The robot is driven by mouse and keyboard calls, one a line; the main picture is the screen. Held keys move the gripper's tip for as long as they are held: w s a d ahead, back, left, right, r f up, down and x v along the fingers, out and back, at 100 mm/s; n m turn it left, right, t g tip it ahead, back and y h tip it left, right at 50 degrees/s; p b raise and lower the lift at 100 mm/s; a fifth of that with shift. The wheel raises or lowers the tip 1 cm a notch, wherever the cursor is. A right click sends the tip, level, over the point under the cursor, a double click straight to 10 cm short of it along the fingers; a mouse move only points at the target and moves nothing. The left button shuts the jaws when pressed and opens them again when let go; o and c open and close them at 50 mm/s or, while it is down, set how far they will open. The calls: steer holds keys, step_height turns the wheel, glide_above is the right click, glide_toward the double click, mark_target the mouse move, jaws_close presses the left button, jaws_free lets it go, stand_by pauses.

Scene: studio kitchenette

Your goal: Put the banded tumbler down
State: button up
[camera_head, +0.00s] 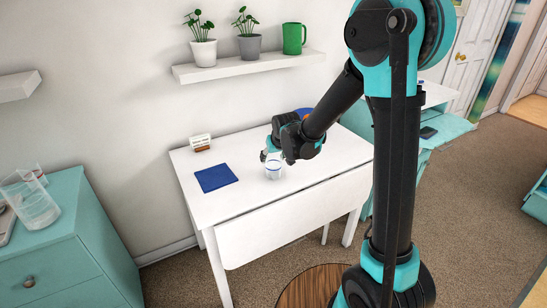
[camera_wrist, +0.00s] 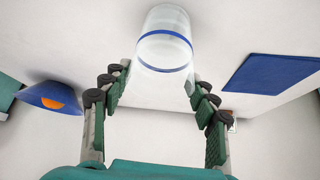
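The banded tumbler (camera_head: 274,170), clear with blue bands, appears to stand upright on the white table (camera_head: 245,203).
A blue square mat (camera_head: 215,177) lies left of the tumbler. A small card holder (camera_head: 200,143) stands at the back. A blue bowl (camera_wrist: 50,97) with something orange is on the other side. A shelf (camera_head: 245,66) with plants and a green mug (camera_head: 293,38) hangs above.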

steer(key=o, duration=0.4)
steer(key=shift+r, duration=0.1)
steer(key=v, duration=1.2)
steer(key=shift+r, duration=0.1)
steer(key=s+d+f+m, duration=0.1)
steer(key=s+d+f, duration=0.3)
steer(key=s+d, duration=0.3)
steer(key=s+d+f+m+g+h, duration=0.1)
steer(key=s+d+f+m, duration=0.1)
steer(key=s+d+f, duration=0.2)
steer(key=s+d+f+m+g+h, duration=0.1)
steer(key=s+d+f, duration=0.3)
steer(key=s+d, duration=0.6)
steer(key=shift+s+d, duration=0.2)
steer(key=shift+d, duration=1.1)
